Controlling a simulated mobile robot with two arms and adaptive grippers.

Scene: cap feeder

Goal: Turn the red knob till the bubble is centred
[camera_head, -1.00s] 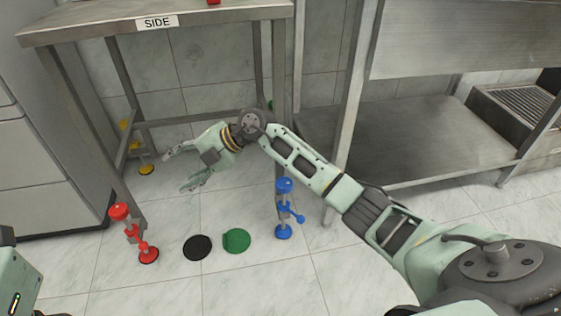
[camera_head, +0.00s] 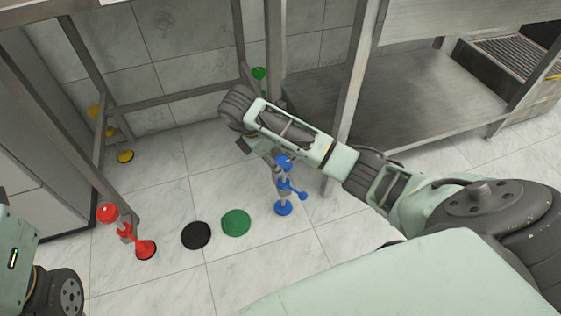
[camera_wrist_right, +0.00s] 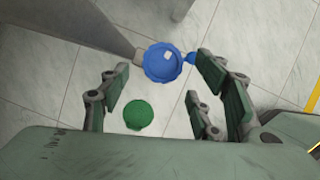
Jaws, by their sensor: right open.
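The red knob (camera_head: 107,213) sits on the table's front left leg, above a red foot (camera_head: 145,249). No gripper is near it. My right gripper (camera_wrist_right: 163,78) is open, its fingers spread on either side of the blue knob (camera_wrist_right: 164,62) in the right wrist view. I cannot tell whether they touch it. In the head view the blue knob (camera_head: 284,162) is on the front right leg above a blue foot (camera_head: 283,208). My right arm hides most of the right gripper there. My left gripper is out of view. No bubble shows.
A yellow knob (camera_head: 93,112) and a green knob (camera_head: 259,73) are on the back legs. A black disc (camera_head: 196,235) and a green disc (camera_head: 236,222) lie on the floor between the front legs. A steel shelf (camera_head: 400,125) stands at right.

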